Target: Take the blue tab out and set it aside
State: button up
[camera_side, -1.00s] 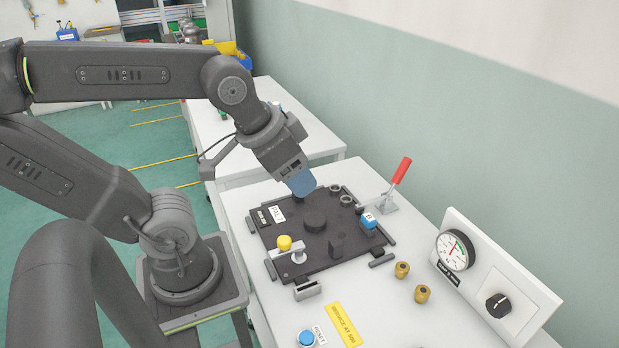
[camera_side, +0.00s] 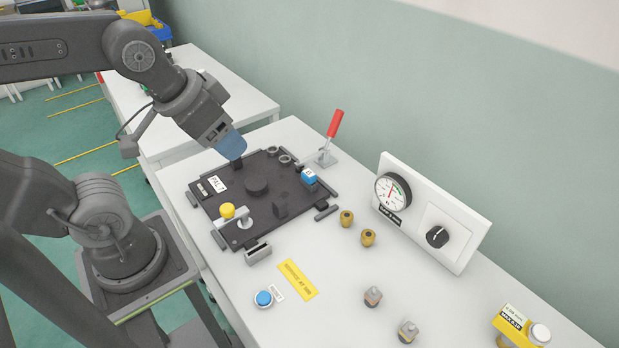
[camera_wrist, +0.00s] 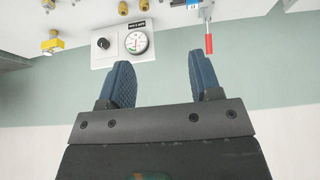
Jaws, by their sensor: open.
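The blue tab (camera_side: 309,177) is a small blue block with a white-marked top, sitting at the right edge of the dark fixture plate (camera_side: 222,209). A blue piece, seemingly this tab, also shows cut off at the top of the wrist view (camera_wrist: 192,4). My gripper (camera_side: 235,150) is above the far left part of the plate, left of the tab and apart from it. In the wrist view its two blue ridged fingers (camera_wrist: 158,65) are spread with nothing between them.
A red-handled toggle clamp (camera_side: 334,126) stands behind the tab. A round black puck (camera_side: 256,186) and a yellow-knobbed clamp (camera_side: 228,211) are on the plate. Brass fittings (camera_side: 347,218) and a gauge panel (camera_side: 430,210) stand to the right. The front table has clear patches.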

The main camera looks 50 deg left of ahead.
dwell(0.5)
jog(key=n+g, duration=0.6)
jog(key=n, duration=1.2)
send_over(309, 173)
notch_tip(309, 173, down, 15)
notch_tip(309, 173, down, 13)
jog(key=shift+r, duration=0.1)
jog(key=shift+c, duration=0.4)
grip_shut()
jog(key=shift+r, duration=0.15)
